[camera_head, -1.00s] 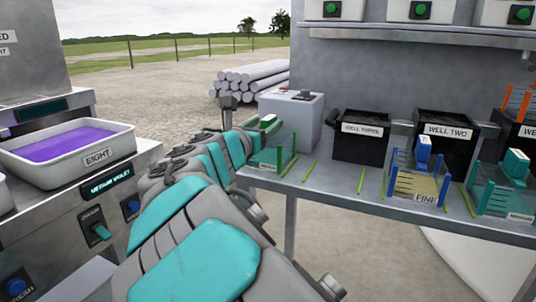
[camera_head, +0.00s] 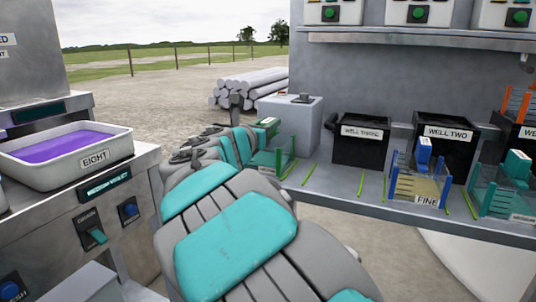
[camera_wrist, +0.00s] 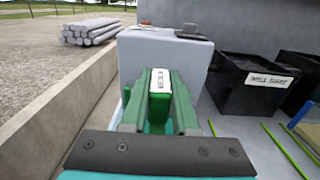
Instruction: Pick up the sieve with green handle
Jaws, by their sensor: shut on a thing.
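The sieve with the green handle (camera_head: 284,158) stands at the left end of the grey bench in the head view, partly hidden behind my arm. In the wrist view its green handle (camera_wrist: 160,108) with a small white label is straight ahead. My gripper (camera_wrist: 159,92) is around this handle and shut on it. In the head view my arm hides the grip itself. The sieve appears to be still at bench level; whether its base touches the bench is hidden.
A grey box (camera_head: 292,122) stands close behind the sieve. Black bins, one marked WELL TWO (camera_head: 443,142), line the back. A blue-handled sieve (camera_head: 419,182) marked FINE and a teal-handled sieve (camera_head: 505,188) are to the right. A tray of purple liquid (camera_head: 68,160) is at the left.

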